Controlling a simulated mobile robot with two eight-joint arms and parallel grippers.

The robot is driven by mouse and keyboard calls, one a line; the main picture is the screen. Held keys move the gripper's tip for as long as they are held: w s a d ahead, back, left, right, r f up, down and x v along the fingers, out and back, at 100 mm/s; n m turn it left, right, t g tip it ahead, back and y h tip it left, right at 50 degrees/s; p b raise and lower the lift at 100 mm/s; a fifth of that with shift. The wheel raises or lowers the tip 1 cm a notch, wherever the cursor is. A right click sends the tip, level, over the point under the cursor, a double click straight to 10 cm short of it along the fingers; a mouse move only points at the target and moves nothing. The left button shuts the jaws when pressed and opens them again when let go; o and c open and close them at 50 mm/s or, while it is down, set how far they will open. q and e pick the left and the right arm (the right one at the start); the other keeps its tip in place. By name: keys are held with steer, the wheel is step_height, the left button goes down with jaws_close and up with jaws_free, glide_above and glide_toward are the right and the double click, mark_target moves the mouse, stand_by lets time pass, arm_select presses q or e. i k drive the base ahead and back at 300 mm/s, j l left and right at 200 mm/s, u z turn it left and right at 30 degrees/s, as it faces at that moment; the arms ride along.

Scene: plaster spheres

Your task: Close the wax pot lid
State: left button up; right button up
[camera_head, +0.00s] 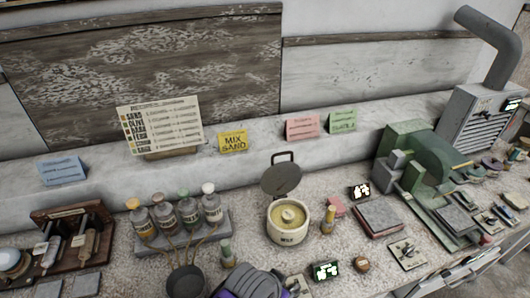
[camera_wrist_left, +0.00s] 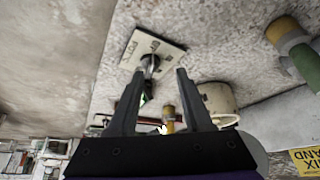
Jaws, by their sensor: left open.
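The wax pot (camera_head: 287,232) is a cream round pot with yellow wax showing inside. It stands on the counter in the head view. Its dark grey round lid (camera_head: 281,180) stands raised at the back of the pot, with a looped handle on top. The pot (camera_wrist_left: 218,104) also shows in the left wrist view, beyond the right finger and partly hidden by the gripper. My left gripper (camera_wrist_left: 160,72) is open, with nothing between its fingertips. Its purple body shows at the bottom of the head view, in front of the pot; its fingers are hard to make out there. My right gripper is not in view.
A rack of capped bottles (camera_head: 180,236) and a dark pan (camera_head: 187,281) stand left of the pot. A green machine (camera_head: 430,175) fills the right.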

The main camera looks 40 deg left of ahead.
mark_target(282, 178)
steer(key=u, duration=0.45)
steer(key=l+u, duration=0.15)
steer(key=u, duration=0.7)
